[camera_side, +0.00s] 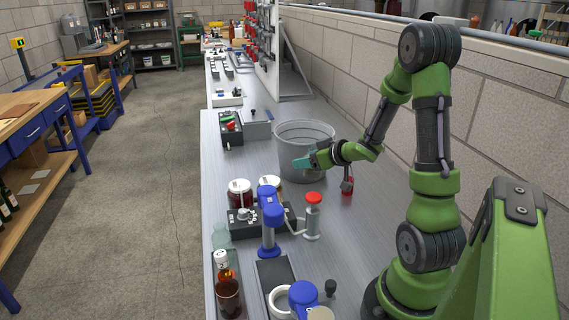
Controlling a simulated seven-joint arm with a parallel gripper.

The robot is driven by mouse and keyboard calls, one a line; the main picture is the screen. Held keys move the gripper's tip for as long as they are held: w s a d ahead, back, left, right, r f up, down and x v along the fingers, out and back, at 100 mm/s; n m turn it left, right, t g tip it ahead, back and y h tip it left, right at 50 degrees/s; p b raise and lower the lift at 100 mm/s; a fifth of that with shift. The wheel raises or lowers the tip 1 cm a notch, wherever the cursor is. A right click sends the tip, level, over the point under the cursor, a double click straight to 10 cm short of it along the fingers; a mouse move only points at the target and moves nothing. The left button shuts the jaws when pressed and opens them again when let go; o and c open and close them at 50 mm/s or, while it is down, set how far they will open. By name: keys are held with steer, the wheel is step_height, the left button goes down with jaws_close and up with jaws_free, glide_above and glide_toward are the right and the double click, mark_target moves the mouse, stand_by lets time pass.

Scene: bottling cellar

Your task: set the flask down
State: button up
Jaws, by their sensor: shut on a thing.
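My gripper (315,159) reaches left from my green wrist, in front of the large grey metal pot (304,132). It is shut on a small teal thing (302,163), which I take to be the flask. The flask appears tilted to near level and held above the bench top (345,225). The finger contact is too small to make out, and the gripper hides part of the flask.
A small red item (347,186) is below my wrist. A red-topped dispenser (312,214), a blue stand (270,218) and jars (240,194) are nearer.

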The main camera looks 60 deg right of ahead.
steer(key=r, duration=1.1)
steer(key=shift+w+d+r, duration=0.15)
steer(key=shift+d+r, duration=0.15)
steer(key=shift+r, duration=0.05)
steer(key=w+d+m+g+h, duration=0.2)
steer(key=w+d+m+h, duration=0.1)
steer(key=d, duration=0.4)
steer(key=w+d+m+g+h, duration=0.1)
steer(key=w+d+m+h, duration=0.25)
steer(key=d, duration=0.25)
steer(key=w+d+m+g+h, duration=0.2)
steer(key=w+m+g+h, duration=0.15)
steer(key=w+m, duration=0.2)
steer(key=w+a+m+g, duration=0.1)
steer(key=w+a+g, duration=0.1)
steer(key=w+a, duration=0.65)
steer(key=w+a+m+g, duration=0.1)
steer(key=w+a, duration=0.3)
steer(key=a, duration=0.9)
steer(key=f, duration=1.6)
steer(key=shift+d+f, duration=0.25)
steer(key=shift+d, duration=0.15)
steer(key=shift+f, duration=2.35)
steer(key=shift+f, duration=0.1)
